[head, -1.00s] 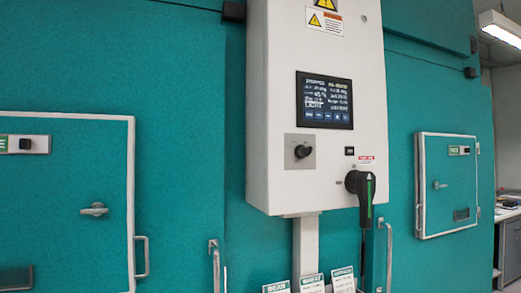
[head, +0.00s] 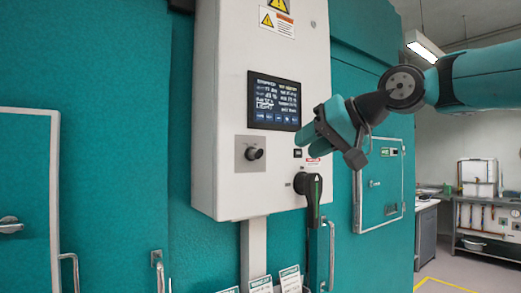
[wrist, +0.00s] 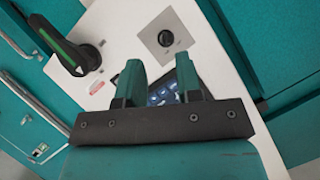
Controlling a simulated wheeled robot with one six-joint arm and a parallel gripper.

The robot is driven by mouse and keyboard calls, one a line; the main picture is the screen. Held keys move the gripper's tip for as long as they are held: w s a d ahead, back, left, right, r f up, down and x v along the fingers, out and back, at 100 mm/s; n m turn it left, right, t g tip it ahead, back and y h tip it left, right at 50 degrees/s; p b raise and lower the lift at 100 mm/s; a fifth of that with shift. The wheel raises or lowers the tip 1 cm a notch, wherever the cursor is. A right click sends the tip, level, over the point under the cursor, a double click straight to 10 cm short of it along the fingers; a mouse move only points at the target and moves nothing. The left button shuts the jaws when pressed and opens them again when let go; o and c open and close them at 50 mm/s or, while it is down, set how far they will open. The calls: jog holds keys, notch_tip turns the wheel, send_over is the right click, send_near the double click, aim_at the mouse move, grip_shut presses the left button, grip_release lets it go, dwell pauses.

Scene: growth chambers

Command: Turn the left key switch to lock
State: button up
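My gripper (head: 314,124) is raised in front of the right side of the white control cabinet (head: 222,80). In the wrist view its two teal fingers stand apart with nothing between them, so my gripper (wrist: 158,78) is open. A black knob (head: 255,154) on a grey square plate sits on the cabinet's lower left face; the knob (wrist: 166,38) also shows beyond the fingers in the wrist view, untouched. The left chamber door (head: 28,180) is cut off by the picture's left edge. No key switch shows on its visible part.
A black rotary handle with a green stripe (head: 314,195) hangs at the cabinet's lower right. A screen (head: 274,101) is above the knob. The right chamber door (head: 376,200) has a small sign plate (head: 389,151). Door handles (head: 157,262) project from the teal wall.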

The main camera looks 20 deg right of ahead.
aim_at(262, 150)
notch_tip(262, 150, up, 4)
jog(key=w+d+t, duration=0.1)
jog(key=d, duration=0.1)
jog(key=p+x, duration=0.2)
jog(key=x, duration=0.6)
jog(key=p+x, duration=0.3)
jog(key=x, duration=0.5)
jog(key=shift+w+r, duration=0.15)
jog(key=shift+w, duration=0.25)
jog(key=shift+c, duration=0.3)
jog(key=shift+s+d, duration=0.1)
grip_shut()
